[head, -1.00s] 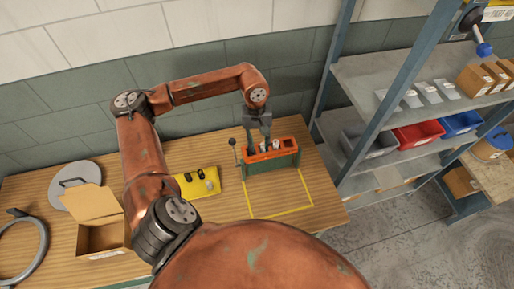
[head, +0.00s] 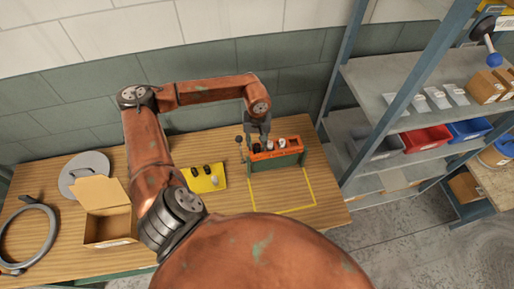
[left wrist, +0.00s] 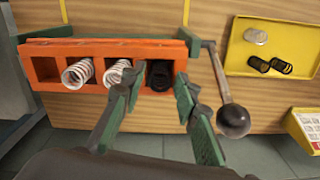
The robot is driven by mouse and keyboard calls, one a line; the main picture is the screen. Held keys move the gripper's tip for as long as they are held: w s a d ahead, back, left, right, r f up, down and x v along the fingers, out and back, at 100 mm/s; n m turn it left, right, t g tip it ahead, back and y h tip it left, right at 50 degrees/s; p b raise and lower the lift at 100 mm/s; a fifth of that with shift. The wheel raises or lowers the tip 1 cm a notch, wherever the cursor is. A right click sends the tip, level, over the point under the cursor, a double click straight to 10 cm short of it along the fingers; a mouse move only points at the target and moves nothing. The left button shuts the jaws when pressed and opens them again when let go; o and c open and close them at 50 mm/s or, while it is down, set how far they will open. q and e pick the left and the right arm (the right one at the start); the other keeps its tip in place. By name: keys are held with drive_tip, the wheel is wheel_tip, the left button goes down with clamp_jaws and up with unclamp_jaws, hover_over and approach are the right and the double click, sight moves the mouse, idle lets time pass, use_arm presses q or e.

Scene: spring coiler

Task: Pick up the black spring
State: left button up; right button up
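A black spring (left wrist: 159,82) stands in a slot of the orange block (left wrist: 45,48) in the left wrist view, right of two pale springs (left wrist: 117,73) (left wrist: 77,73). The slot at the far left is empty. My left gripper (left wrist: 160,76) is open, with one green finger on each side of the black spring. I cannot tell whether the fingers touch it. In the head view the left gripper (head: 260,137) is over the left part of the orange block (head: 290,150) and hides part of it. My right gripper is not in view.
A yellow tray (head: 219,185) left of the block holds two black springs and one pale spring. A ball-ended lever (left wrist: 232,120) stands beside the block. An open cardboard box (head: 108,228) and grey rings lie further left; shelves (head: 400,75) stand at right.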

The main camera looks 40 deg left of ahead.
use_arm(q)
drive_tip(key=shift+c, duration=0.5)
clamp_jaws()
drive_tip(key=shift+r, duration=0.1)
